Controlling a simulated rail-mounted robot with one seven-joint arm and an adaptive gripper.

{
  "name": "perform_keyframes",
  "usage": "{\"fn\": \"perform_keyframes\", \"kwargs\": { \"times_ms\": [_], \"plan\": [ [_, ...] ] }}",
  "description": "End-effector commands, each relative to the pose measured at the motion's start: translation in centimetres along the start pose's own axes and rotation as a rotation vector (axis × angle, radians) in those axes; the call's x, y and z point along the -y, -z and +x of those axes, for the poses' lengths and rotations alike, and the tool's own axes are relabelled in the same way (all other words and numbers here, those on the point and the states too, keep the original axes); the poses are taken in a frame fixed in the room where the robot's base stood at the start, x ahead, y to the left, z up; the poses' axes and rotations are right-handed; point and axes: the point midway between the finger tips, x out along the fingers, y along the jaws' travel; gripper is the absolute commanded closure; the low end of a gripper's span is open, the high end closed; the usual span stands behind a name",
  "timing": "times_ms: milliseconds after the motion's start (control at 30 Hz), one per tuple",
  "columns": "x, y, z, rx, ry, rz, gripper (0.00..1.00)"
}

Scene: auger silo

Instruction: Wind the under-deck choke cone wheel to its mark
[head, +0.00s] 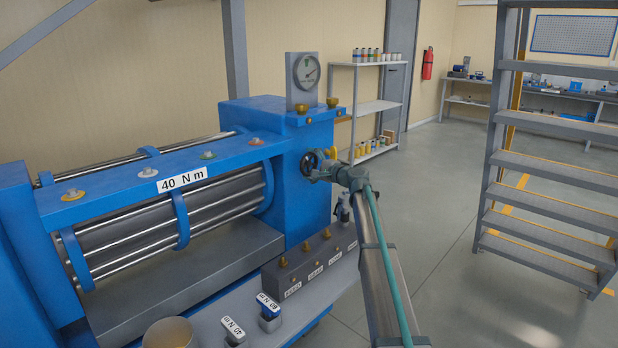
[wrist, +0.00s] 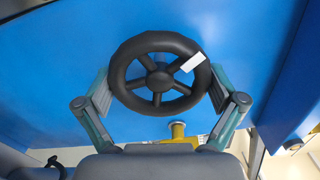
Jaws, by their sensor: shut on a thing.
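The black spoked handwheel (wrist: 158,79) is on the blue end face of the machine. In the wrist view a white mark (wrist: 192,62) sits on its upper right rim. The wheel also shows in the head view (head: 309,163), partly covered by my gripper (head: 320,170). In the wrist view my gripper (wrist: 160,90) has one finger at each side of the rim and is shut on the wheel. A fixed mark to match the white one cannot be made out.
A grey block with brass knobs (head: 310,262) and labelled blocks (head: 270,312) lie on the ledge below. Metal steps (head: 550,166) stand at the right, with open floor between.

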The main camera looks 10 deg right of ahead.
Motion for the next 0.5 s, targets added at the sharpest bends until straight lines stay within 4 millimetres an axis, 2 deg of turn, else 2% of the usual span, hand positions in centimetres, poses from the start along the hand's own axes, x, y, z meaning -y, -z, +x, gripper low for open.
{"fn": "perform_keyframes", "kwargs": {
  "times_ms": [33, 500],
  "plan": [
    [-0.68, 0.15, 0.0, 0.0, 0.001, -0.048, 0.41],
    [-0.47, 0.13, 0.03, 0.0, 0.0, -0.491, 0.41]
  ]
}}
